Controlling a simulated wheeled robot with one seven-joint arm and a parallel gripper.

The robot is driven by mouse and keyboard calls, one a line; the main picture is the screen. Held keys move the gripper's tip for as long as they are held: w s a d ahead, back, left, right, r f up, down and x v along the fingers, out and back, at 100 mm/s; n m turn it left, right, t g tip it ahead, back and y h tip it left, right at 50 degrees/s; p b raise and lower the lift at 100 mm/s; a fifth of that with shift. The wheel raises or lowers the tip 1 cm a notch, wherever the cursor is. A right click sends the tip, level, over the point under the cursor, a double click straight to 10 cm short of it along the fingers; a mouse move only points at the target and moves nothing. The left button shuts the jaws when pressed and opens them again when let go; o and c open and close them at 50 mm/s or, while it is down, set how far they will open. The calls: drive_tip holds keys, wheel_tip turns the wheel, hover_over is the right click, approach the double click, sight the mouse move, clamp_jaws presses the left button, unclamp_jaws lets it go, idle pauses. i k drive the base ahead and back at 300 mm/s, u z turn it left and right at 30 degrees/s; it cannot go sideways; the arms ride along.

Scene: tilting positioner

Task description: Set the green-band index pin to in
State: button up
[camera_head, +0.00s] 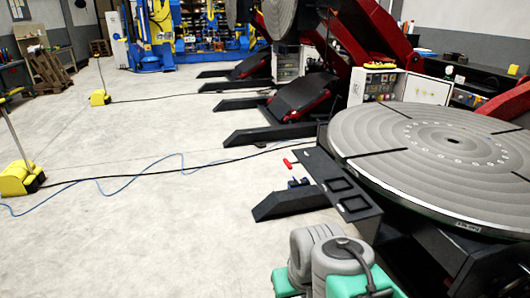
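The tilting positioner's round grey table (425,140) lies nearly flat at the right, with slots and a ring of holes. A black slotted bracket (345,194) runs along its near left side. A small red handle (288,163) shows at the left of the bracket. A small dark blue part (297,183) sits just below it, above a black foot. I cannot make out a green band on either, so I cannot tell which is the green-band index pin or whether it is in or out.
Yellow floor pedestals (18,178) with posts stand at the left. Black and blue cables cross the floor to the machine. Black feet (260,133) of other red positioners stick out in the middle. A white control box (430,90) stands behind the table. The left floor is otherwise clear.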

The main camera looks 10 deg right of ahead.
sight(288, 165)
drive_tip(key=u, duration=0.4)
drive_tip(key=i, duration=2.85)
